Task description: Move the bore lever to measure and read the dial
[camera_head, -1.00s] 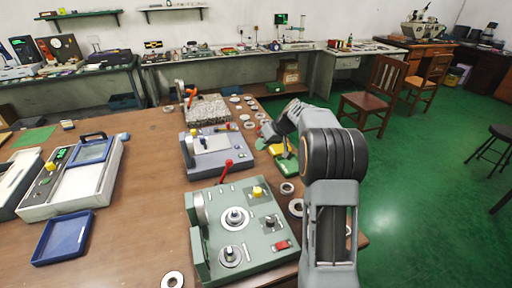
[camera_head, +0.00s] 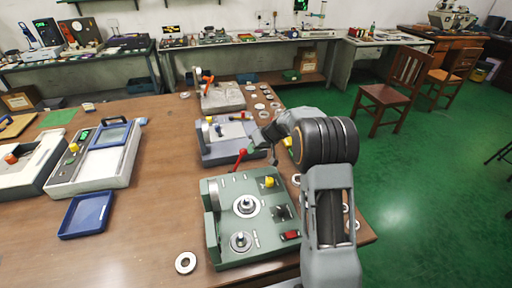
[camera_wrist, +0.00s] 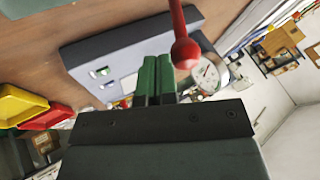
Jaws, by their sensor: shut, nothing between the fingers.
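A green gauge fixture (camera_head: 222,259) stands on the brown table. My gripper (camera_head: 258,141) is beyond and right of the lever in the head view. Its green fingers (camera_wrist: 156,78) are shut with nothing between them. A round white dial (camera_wrist: 207,76) shows behind the ball, partly hidden; its reading is too small to tell.
A blue-grey fixture (camera_head: 222,157) stands just behind the green one, near my gripper. A loose ring (camera_head: 186,262) lies at the front, and several more lie along the right edge. A blue tray (camera_head: 86,216) and a pale instrument (camera_head: 110,172) are left. Bare table lies between.

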